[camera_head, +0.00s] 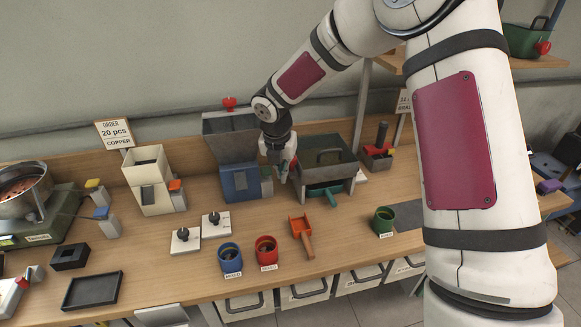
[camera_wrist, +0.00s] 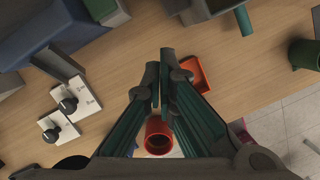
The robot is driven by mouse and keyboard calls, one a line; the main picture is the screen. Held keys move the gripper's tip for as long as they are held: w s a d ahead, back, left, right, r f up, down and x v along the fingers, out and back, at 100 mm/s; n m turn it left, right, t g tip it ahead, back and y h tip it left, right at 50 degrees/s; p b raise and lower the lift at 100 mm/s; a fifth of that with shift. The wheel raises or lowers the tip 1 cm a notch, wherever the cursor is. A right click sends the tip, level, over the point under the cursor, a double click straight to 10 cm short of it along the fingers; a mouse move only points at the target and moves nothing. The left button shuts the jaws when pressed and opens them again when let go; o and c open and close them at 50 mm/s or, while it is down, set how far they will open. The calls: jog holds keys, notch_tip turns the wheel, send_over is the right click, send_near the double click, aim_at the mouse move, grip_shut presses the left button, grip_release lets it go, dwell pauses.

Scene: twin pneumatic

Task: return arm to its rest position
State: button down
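My arm reaches down from the upper right over the workbench (camera_head: 340,240). My gripper (camera_head: 281,178) hangs above the bench, between the blue-based machine (camera_head: 240,182) and the grey box with a green handle (camera_head: 326,173). In the wrist view my gripper (camera_wrist: 160,80) has its two green-sided fingers close together at the tips, with only a thin gap and nothing seen between them. The red cup (camera_wrist: 158,136) shows lower down, partly framed by the fingers, and the orange scoop (camera_wrist: 195,75) shows beyond them to the right.
A blue cup (camera_head: 230,260), the red cup (camera_head: 266,250) and the orange scoop (camera_head: 302,236) stand near the front edge. A green cup (camera_head: 384,221) is at right. Two white knob blocks (camera_head: 186,240) sit left of centre. An order sign (camera_head: 115,133) stands at the back left.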

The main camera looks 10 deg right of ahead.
jog(key=s+d+r+m+h, duration=0.1)
jog(key=s+r+m, duration=0.35)
jog(key=r, duration=0.45)
jog(key=s+d+r+m, duration=0.2)
jog(key=s+r+m, duration=0.3)
jog(key=r, duration=0.4)
jog(key=s+d+r+m+t+y, duration=0.1)
jog(key=s+r+m, duration=0.1)
jog(key=s+m, duration=0.8)
jog(key=s+d+r+m+t+y, duration=0.1)
jog(key=s+r+m+t, duration=0.1)
jog(key=s+m, duration=0.9)
jog(key=s+r, duration=0.1)
jog(key=s, duration=0.2)
jog(key=shift+d+b, duration=0.3)
jog(key=shift+d, duration=0.1)
